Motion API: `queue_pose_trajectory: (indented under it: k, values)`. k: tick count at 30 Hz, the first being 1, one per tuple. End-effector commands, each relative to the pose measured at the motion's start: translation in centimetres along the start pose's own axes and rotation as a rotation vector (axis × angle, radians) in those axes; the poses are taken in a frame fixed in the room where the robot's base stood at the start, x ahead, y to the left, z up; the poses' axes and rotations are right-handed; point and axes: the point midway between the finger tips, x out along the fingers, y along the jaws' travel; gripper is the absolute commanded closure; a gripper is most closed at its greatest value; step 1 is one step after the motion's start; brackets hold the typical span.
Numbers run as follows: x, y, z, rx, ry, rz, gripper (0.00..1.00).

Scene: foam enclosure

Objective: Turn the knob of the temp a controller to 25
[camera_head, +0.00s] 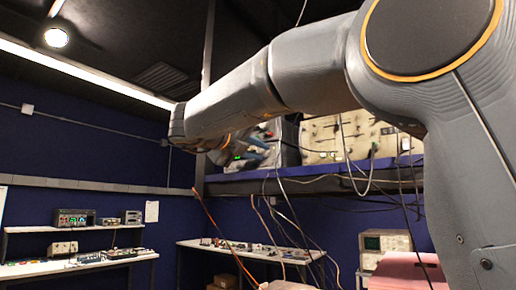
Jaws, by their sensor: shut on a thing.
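My arm reaches from the right across the picture, and its wrist bends back toward a grey box-shaped device (289,145) on the high shelf. This looks like the temp a controller; small red and green lights show near my gripper, too small to read. My gripper (258,148) is at the front of this device, small and partly covered by my wrist. It is shut on what appears to be the controller's knob. The knob itself and its setting are hidden, and I cannot make out the separate fingers clearly.
A beige panel (343,138) with cables stands right of the device on the shelf (300,183). Loose cables hang below it. Benches with instruments (75,218) stand at the lower left and middle. An oscilloscope (386,243) and a pink case (408,271) are at the lower right.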

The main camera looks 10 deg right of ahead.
Motion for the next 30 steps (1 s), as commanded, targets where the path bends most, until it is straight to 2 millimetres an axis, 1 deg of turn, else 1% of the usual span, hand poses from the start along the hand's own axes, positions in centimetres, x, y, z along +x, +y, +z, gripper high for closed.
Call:
queue_pose_trajectory:
  k: [7,18,19,22,30]
  values:
    - [-0.02,0.03,0.06,-0.048,-0.001,0.001,1.0]
    - [-0.02,0.05,0.06,-0.051,-0.001,0.001,1.0]
    - [-0.02,0.05,0.06,-0.051,-0.001,0.001,0.79]
    - [-0.02,0.04,0.05,-0.051,-0.001,0.001,0.62]
    - [-0.03,0.02,0.03,-0.05,0.0,0.001,0.62]
